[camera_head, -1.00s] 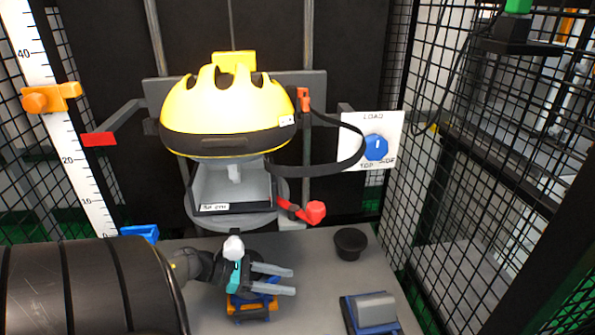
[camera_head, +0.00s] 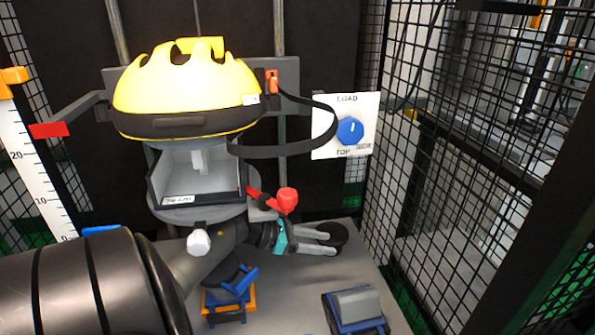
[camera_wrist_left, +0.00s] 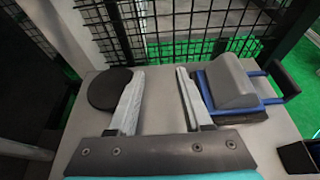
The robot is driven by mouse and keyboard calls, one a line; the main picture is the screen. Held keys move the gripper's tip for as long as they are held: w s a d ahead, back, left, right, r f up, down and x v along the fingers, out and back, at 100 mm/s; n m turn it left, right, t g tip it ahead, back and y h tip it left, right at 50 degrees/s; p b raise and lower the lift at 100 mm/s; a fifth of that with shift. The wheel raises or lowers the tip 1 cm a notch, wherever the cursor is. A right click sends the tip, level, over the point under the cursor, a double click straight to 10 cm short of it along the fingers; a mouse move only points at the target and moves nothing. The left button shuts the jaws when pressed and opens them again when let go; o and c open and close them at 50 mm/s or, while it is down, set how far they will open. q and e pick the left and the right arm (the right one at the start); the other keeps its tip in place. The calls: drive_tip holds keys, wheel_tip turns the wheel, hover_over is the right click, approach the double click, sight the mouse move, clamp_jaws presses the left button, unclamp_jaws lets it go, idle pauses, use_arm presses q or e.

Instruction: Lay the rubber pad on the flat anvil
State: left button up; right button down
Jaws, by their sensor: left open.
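A round black disc, which looks like the rubber pad (camera_head: 339,231), lies on the grey table at the right, partly hidden behind my fingers. In the left wrist view the pad (camera_wrist_left: 109,88) lies just outside the left finger, not between the fingers. My left gripper (camera_head: 328,241) is open and empty beside it; its two fingers (camera_wrist_left: 160,72) point away from the wrist. My right gripper is not in view.
A yellow helmet (camera_head: 187,95) hangs above the grey block, its strap looping right. A red knob (camera_head: 287,200) sticks out close to my gripper. A grey block in a blue cradle (camera_head: 342,324) and a blue-orange stand (camera_head: 230,300) are on the table. Black mesh encloses the right side.

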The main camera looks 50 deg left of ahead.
use_arm(q)
drive_tip(key=shift+s+f+b+x, duration=0.15)
drive_tip(key=shift+b+x, duration=0.4)
drive_tip(key=shift+x, duration=0.55)
drive_tip(key=shift+f+b+x, duration=0.2)
drive_tip(key=shift+b+x, duration=0.4)
drive_tip(key=shift+x, duration=0.5)
drive_tip(key=shift+s+f+b+x, duration=0.1)
drive_tip(key=shift+f+b+x, duration=0.1)
drive_tip(key=shift+b+x, duration=0.6)
drive_tip(key=shift+w+f, duration=0.1)
drive_tip(key=shift+w, duration=0.1)
